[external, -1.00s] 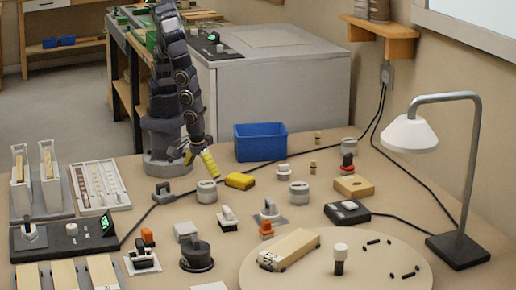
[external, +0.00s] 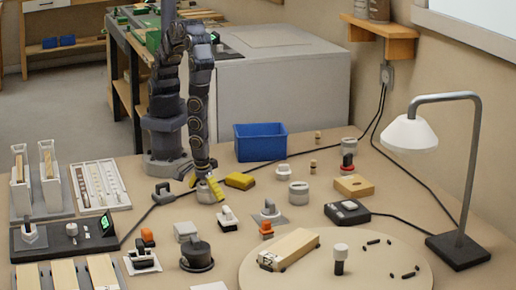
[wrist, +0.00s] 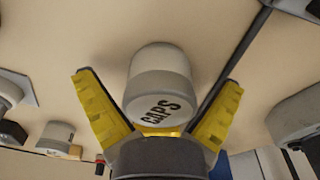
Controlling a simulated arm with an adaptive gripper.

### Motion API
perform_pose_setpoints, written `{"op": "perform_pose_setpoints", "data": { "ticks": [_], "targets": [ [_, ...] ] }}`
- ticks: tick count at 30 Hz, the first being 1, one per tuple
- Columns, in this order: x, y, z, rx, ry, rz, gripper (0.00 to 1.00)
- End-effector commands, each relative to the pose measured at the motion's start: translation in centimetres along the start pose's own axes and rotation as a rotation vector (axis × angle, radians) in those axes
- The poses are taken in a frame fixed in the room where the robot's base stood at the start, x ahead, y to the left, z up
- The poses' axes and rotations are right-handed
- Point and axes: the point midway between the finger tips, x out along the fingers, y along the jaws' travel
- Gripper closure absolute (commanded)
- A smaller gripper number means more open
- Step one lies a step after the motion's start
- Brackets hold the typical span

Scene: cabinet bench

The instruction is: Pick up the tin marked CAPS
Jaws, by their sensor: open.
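The CAPS tin (wrist: 162,85) is a grey and white cylinder with black lettering, seen close up in the wrist view. My gripper (wrist: 158,100) is open, with one yellow finger on each side of the tin. Gaps show between the fingers and the tin's sides. In the external view, my gripper (external: 205,187) is low over the bench at the tin (external: 205,197), which its fingers partly hide.
A similar grey-white tin (external: 299,193) stands farther right. A black cable (external: 228,173) runs behind, and a blue bin (external: 261,142) stands at the back. Switch-like parts (external: 228,217) sit in front.

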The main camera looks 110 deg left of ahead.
Motion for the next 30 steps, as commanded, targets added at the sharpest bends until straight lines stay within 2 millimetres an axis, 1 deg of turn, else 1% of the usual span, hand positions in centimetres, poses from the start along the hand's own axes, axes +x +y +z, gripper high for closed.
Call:
{"op": "perform_pose_setpoints", "data": {
  "ticks": [2, 5, 6, 7, 8, 18, 22, 26, 30],
  "targets": [
    [0.0, 0.0, 0.0, 0.000, 0.000, 0.000, 0.04],
    [0.0, 0.0, 0.0, 0.000, 0.000, 0.000, 0.42],
    [0.0, 0.0, 0.0, 0.000, 0.000, 0.000, 0.58],
    [0.0, 0.0, 0.0, 0.000, 0.000, 0.000, 0.66],
    [0.0, 0.0, 0.0, 0.000, 0.000, 0.000, 0.71],
    [-0.1, 0.0, 0.0, 0.000, 0.000, 0.000, 0.71],
    [-0.4, 0.0, 0.0, 0.001, -0.001, 0.001, 0.71],
    [-1.3, 0.1, -0.1, 0.003, -0.002, 0.003, 0.71],
    [-3.1, 0.2, -0.4, 0.003, 0.001, 0.008, 0.71]
  ]
}}
